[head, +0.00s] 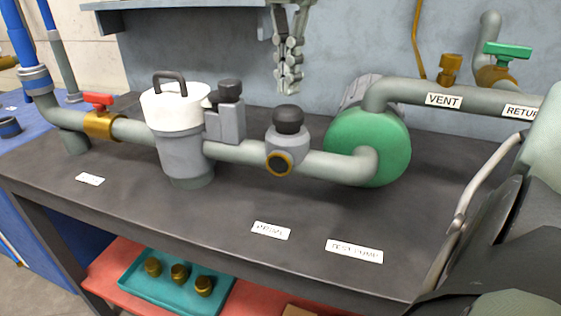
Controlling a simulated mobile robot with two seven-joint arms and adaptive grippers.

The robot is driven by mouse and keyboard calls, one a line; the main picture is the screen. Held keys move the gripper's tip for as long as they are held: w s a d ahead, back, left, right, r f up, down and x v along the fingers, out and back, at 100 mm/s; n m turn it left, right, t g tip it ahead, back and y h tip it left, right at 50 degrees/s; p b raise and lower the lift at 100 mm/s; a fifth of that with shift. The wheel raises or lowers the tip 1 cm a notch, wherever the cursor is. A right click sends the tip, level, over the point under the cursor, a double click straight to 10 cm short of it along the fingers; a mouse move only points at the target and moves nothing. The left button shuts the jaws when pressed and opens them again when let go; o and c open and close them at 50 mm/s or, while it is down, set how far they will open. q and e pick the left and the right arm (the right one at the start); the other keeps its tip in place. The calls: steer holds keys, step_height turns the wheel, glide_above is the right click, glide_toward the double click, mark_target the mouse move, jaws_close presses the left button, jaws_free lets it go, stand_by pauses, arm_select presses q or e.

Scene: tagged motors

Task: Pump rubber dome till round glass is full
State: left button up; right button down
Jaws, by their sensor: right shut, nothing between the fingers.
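The black rubber dome (288,119) sits upright on a grey round housing in the pipe line. The round glass (279,163), a small dark disc in a brass-coloured ring, faces front below the dome. The glass looks dark, and I cannot tell its fill level. My right gripper (288,88) points down from the top edge, its fingers shut and empty. In the picture its tips are just above the dome, with a small gap. I cannot tell their depth relative to it. My left gripper is not in view.
A white-lidded strainer (178,107) and a grey block with a black knob (230,89) stand left of the dome. A green pump (390,155) is to the right. A red valve handle (98,99) is at left. The dark bench front (200,220) is mostly clear.

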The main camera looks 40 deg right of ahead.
mark_target(288, 107)
steer(key=shift+f, duration=0.25)
stand_by(0.3)
steer(key=shift+f+b, duration=1.45)
steer(key=shift+r+p, duration=1.2)
steer(key=shift+r, duration=0.5)
steer(key=shift+f, duration=0.15)
